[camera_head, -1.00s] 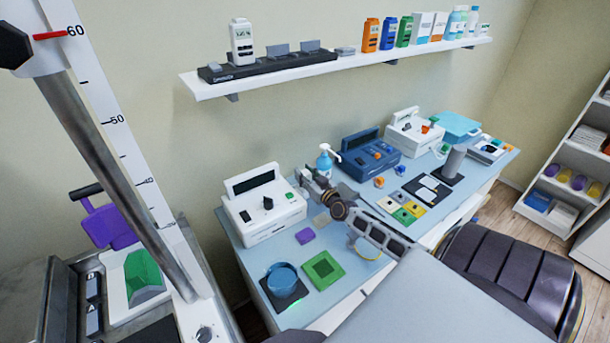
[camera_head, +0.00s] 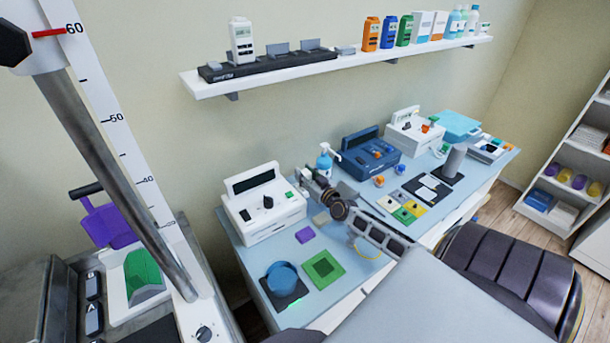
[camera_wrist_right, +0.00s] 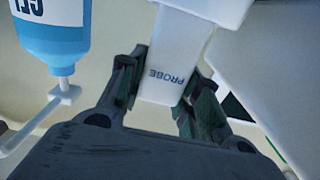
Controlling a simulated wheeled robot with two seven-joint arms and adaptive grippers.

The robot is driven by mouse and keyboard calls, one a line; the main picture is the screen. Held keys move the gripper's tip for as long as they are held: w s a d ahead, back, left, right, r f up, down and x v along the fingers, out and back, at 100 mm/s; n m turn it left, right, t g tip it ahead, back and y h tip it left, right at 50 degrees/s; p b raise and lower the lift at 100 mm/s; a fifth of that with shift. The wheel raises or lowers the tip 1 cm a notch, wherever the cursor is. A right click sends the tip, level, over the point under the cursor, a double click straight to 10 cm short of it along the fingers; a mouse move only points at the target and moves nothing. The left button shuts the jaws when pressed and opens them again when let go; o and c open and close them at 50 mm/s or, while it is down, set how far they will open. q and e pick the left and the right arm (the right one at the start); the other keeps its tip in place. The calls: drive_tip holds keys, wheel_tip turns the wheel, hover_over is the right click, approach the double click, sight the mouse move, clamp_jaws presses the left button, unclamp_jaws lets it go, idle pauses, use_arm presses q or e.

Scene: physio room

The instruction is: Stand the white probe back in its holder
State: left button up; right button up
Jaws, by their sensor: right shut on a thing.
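The white probe (camera_wrist_right: 172,72), marked "PROBE", is between the two fingers of my right gripper (camera_wrist_right: 160,92) in the wrist view. The fingers are shut on it, and its wider part runs out of the top of that picture. In the head view my right gripper (camera_head: 316,180) is over the worktop beside the gel bottle; the probe cannot be made out there. I cannot tell for sure which thing is the holder. A blue round cup (camera_head: 282,275) sits on a dark base at the front left, and a grey cylinder (camera_head: 454,160) stands on a dark base farther right. My left gripper is not in view.
The blue gel bottle (camera_head: 325,160) stands close to my right gripper, also in the wrist view (camera_wrist_right: 55,38). A blue device (camera_head: 370,152) stands behind.

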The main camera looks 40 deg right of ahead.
drive_tip(key=shift+f, duration=0.25)
idle(0.3)
idle(0.4)
drive_tip(key=o, duration=1.1)
drive_tip(key=shift+s, duration=0.25)
drive_tip(key=shift+s+a, duration=0.25)
drive_tip(key=shift+s, duration=1.65)
drive_tip(key=shift+s+a, duration=0.2)
drive_tip(key=shift+s, duration=1.65)
drive_tip(key=shift+s+a, duration=0.25)
drive_tip(key=shift+s, duration=1.75)
